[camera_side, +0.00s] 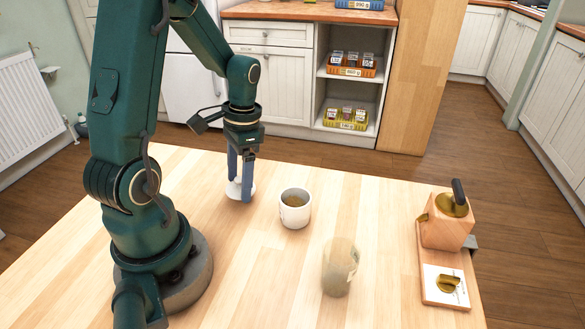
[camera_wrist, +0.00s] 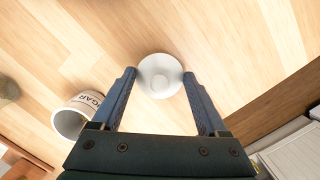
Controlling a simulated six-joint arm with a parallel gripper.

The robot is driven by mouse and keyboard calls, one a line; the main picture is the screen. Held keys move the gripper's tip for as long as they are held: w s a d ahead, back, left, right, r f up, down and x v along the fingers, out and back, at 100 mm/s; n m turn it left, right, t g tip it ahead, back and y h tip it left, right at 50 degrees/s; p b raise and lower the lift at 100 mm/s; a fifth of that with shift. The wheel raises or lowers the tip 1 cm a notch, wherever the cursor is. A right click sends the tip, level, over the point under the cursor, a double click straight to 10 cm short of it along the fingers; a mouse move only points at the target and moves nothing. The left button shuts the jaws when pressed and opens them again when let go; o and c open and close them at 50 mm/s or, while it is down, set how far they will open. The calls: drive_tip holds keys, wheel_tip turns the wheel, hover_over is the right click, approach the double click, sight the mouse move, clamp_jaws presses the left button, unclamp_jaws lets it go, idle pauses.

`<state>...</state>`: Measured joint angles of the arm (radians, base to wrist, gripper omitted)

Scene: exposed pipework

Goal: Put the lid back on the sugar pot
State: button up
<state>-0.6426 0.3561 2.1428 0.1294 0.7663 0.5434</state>
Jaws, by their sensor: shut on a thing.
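The white round lid (camera_side: 235,190) is between the fingers of my gripper (camera_side: 242,188), which is shut on it. It shows from above in the wrist view (camera_wrist: 160,76), with a knob in its middle between the two blue fingers (camera_wrist: 159,88). The lid is at or close above the tabletop; I cannot tell if it touches. The white sugar pot (camera_side: 295,213) stands upright and open to the right of my gripper in the side view, with brownish contents. In the wrist view the pot (camera_wrist: 88,104) is at the left, with part of its lettering visible.
A grey-green cup (camera_side: 337,270) stands nearer the camera, right of the pot. Tabletop between lid and pot is clear.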

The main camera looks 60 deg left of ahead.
sight(239, 179)
wheel_tip(239, 179, up, 7)
drive_tip(key=shift+r, duration=0.1)
drive_tip(key=shift+d+r+n, duration=0.1)
drive_tip(key=shift+r+n, duration=0.4)
drive_tip(key=shift+r, duration=0.1)
drive_tip(key=w+d+r, duration=0.2)
drive_tip(key=w+d, duration=0.5)
drive_tip(key=d, duration=0.4)
drive_tip(key=shift+s+a+f, duration=0.15)
drive_tip(key=shift+f, duration=1.3)
drive_tip(key=shift+s+a+f, duration=0.1)
drive_tip(key=shift+f, duration=1.3)
drive_tip(key=shift+f, duration=0.15)
drive_tip(key=o, duration=1.2)
drive_tip(key=shift+o, duration=0.2)
